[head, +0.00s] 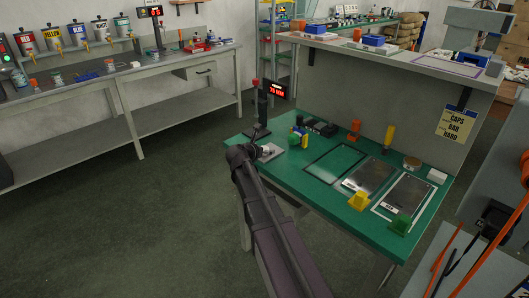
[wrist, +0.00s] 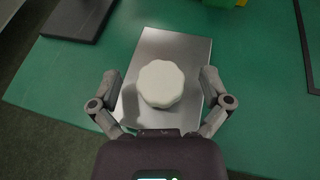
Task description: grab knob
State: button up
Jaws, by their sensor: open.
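In the wrist view, a white scalloped round knob (wrist: 161,84) sits on a bare metal plate (wrist: 178,49) on the green bench top. My gripper (wrist: 161,88) is open, with one finger on each side of the knob and gaps between fingers and knob. In the head view, my gripper (head: 256,153) is at the left end of the green bench (head: 318,190), at the metal plate (head: 271,152). My arm hides most of it there, and the knob is hard to make out.
A display on a dark stand (head: 276,89) rises behind the plate; its dark base (wrist: 78,20) shows in the wrist view. Bare green surface lies right of the plate.

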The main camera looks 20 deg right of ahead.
dwell(0.3)
jog(key=c, duration=0.9)
jog(key=shift+c, duration=0.2)
jog(key=shift+r, duration=0.2)
notch_tip(320, 180, up, 4)
jog(key=p, duration=0.3)
jog(key=shift+f+p, duration=0.25)
jog(key=shift+p, duration=0.15)
jog(key=s+a+r+p, duration=0.1)
jog(key=s+a, duration=0.1)
jog(key=s, duration=1.4)
jog(key=shift+w+r, duration=0.1)
